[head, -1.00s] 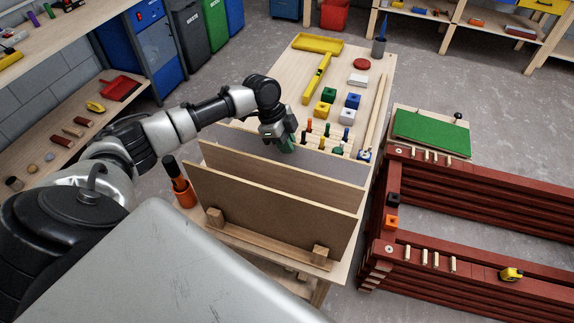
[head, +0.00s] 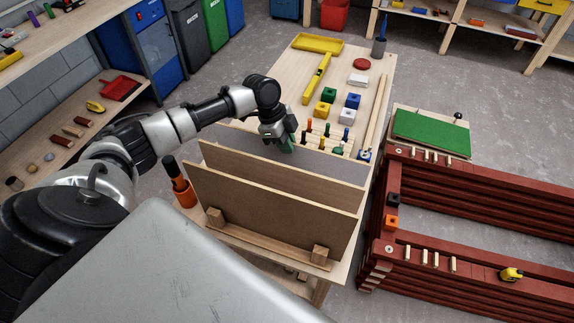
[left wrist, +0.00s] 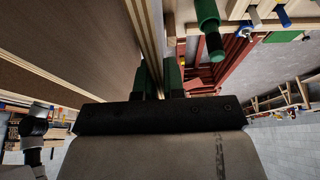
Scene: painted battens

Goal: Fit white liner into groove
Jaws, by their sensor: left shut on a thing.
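Several upright panels stand in a wooden rack on the table in the head view. The rearmost is a pale grey panel (head: 325,165), which looks like the white liner. My left gripper (head: 286,147), with green fingertips, is shut on this panel at its top edge. In the left wrist view the fingers (left wrist: 158,82) straddle thin panel edges; the contact itself is hard to see. The lower part of the pale panel is hidden by the brown panel (head: 275,210) and tan panel (head: 300,182) in front. I cannot make out a groove. My right gripper is out of view.
Coloured blocks, upright tools and a yellow tray (head: 318,43) cover the table behind the panels. An orange cup (head: 184,195) stands left of the rack. A red batten frame (head: 470,185) with a green board (head: 432,131) lies to the right, across a narrow gap.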

